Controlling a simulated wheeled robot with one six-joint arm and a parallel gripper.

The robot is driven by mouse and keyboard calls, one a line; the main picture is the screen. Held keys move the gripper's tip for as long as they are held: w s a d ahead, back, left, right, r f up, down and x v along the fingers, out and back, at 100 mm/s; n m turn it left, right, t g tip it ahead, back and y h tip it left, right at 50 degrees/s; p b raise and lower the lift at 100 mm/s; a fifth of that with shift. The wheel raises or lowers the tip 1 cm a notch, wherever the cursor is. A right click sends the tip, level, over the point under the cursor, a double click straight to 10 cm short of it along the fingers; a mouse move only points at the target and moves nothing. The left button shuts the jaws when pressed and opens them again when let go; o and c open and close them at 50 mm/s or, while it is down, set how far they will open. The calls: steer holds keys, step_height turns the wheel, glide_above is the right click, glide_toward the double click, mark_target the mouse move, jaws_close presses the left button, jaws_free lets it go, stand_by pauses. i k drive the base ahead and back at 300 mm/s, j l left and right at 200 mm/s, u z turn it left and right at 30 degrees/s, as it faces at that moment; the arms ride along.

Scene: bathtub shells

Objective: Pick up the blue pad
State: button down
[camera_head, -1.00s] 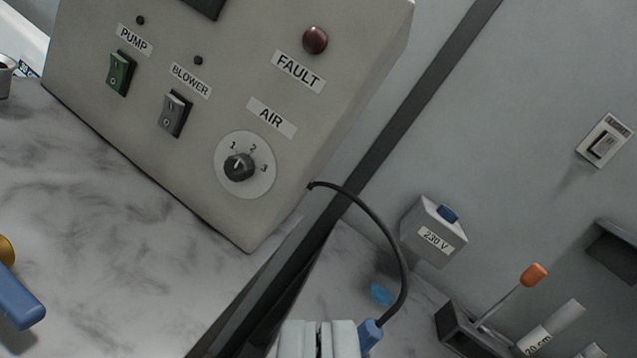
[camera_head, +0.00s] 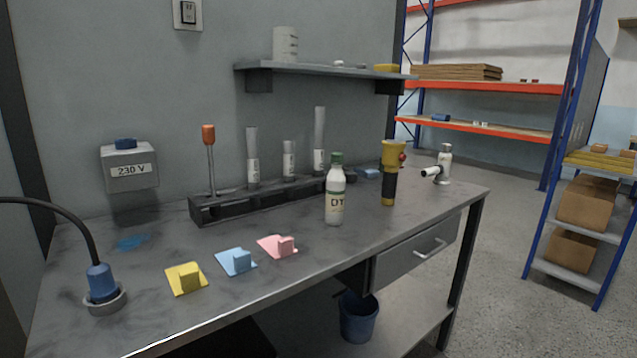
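The blue pad (camera_head: 236,262) lies flat on the dark grey bench top, near its front edge. It is a light blue square with a small raised block on it. A yellow pad (camera_head: 187,278) lies to its left and a pink pad (camera_head: 277,246) to its right, each with a similar block. Nothing covers the blue pad. My gripper does not show in the current view.
A blue plug (camera_head: 101,283) on a black cable stands at the bench's left end. Behind the pads are a black rack (camera_head: 258,203) with tubes, a white bottle (camera_head: 335,198) and a yellow-black torch (camera_head: 389,175). A blue spill (camera_head: 133,242) lies near the wall.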

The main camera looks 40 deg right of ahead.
mark_target(365, 173)
steer(key=z, duration=1.35)
